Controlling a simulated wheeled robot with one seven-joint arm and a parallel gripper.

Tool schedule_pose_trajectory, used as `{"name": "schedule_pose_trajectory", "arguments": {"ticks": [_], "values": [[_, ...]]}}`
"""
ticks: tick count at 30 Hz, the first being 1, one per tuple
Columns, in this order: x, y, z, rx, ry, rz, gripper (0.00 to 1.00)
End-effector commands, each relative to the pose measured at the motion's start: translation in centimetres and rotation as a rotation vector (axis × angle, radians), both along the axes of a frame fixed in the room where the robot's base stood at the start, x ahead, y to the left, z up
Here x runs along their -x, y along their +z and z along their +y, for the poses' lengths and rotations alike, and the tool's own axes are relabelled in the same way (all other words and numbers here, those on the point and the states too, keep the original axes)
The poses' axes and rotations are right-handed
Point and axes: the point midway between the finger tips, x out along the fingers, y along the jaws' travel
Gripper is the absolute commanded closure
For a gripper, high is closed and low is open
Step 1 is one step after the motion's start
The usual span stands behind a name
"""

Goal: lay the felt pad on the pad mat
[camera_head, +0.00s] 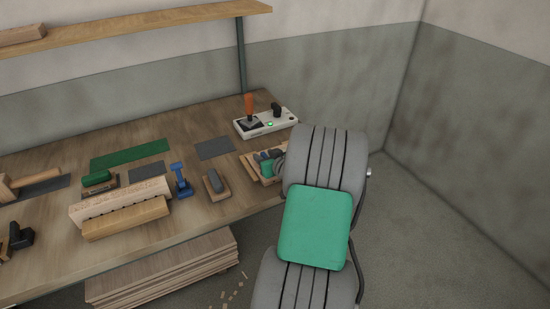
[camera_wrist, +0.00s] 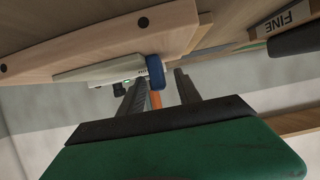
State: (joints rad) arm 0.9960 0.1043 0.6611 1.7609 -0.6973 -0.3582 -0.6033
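My gripper (camera_wrist: 160,80) shows in the wrist view as two dark fingers with a clear gap, pointing away above its green body. The wrist view is roughly upside down. A blue piece (camera_wrist: 155,72) shows near the fingertips at a wooden tray wall (camera_wrist: 105,42); contact cannot be told. In the head view my arm hides most of the gripper, which is by the small wooden tray (camera_head: 249,165). I cannot tell which piece is the felt pad. Flat dark grey mats lie on the bench, one at right (camera_head: 215,148) and one at centre (camera_head: 147,172); neither is marked as the pad mat.
A white switch box (camera_head: 265,122) with an orange lever stands behind the tray. A grey-handled block (camera_head: 216,184), a blue tool (camera_head: 181,180), a wooden rack (camera_head: 120,200), a green-handled block (camera_head: 98,180) and a green mat (camera_head: 130,153) stand along the bench. A shelf (camera_head: 130,30) hangs above.

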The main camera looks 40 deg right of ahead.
Motion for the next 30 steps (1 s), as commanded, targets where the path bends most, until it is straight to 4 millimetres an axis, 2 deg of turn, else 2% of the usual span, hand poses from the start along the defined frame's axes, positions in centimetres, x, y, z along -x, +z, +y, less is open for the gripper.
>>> {"name": "schedule_pose_trajectory", "arguments": {"ticks": [6,20,30], "values": [[-0.08,0.0,-0.01,0.001,0.0,-0.001,0.62],[-0.05,0.01,0.0,0.001,0.0,-0.001,0.99],[-0.03,0.03,-0.04,0.002,-0.001,-0.002,1.0]]}}
